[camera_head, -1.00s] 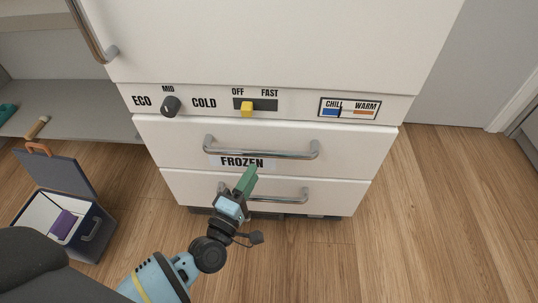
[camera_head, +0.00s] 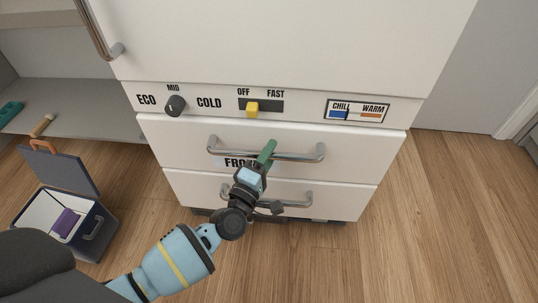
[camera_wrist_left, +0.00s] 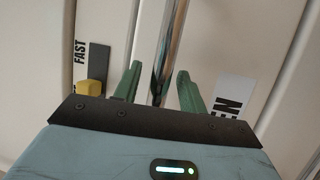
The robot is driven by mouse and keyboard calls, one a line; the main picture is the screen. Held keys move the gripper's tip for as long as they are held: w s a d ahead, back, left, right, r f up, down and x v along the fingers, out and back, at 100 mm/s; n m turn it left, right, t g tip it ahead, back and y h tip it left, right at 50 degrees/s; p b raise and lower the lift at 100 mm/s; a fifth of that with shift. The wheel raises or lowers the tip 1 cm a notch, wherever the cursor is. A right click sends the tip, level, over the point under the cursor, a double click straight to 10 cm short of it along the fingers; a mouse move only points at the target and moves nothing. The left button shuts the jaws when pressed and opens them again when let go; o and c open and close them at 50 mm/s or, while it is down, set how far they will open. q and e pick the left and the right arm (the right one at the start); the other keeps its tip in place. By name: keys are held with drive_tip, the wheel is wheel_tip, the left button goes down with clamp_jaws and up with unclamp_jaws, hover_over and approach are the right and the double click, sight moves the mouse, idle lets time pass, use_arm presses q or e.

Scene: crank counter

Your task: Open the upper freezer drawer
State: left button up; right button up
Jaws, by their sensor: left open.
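The upper freezer drawer (camera_head: 350,146) is a white front below the control strip, and it looks shut. Its metal bar handle (camera_head: 304,155) runs across it above the FROZEN label, which my left gripper partly covers. My left gripper (camera_head: 267,150) has green fingers and is at the middle of this handle in the head view. In the left wrist view, the fingers (camera_wrist_left: 158,88) are open with the handle bar (camera_wrist_left: 168,50) between them. I cannot tell whether they touch it. The lower drawer (camera_head: 340,200) has a similar handle (camera_head: 295,199), partly behind my gripper. My right gripper is not in view.
The control strip holds a dark knob (camera_head: 175,105), a yellow slider (camera_head: 252,108) and a CHILL/WARM panel (camera_head: 357,111). An open cool box (camera_head: 62,215) with a purple item stands on the floor at left. Wooden floor is clear at right.

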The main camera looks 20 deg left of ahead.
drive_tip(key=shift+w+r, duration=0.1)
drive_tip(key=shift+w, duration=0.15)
use_arm(q)
clamp_jaws()
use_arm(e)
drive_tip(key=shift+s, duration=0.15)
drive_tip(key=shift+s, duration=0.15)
use_arm(q)
drive_tip(key=shift+s, duration=0.15)
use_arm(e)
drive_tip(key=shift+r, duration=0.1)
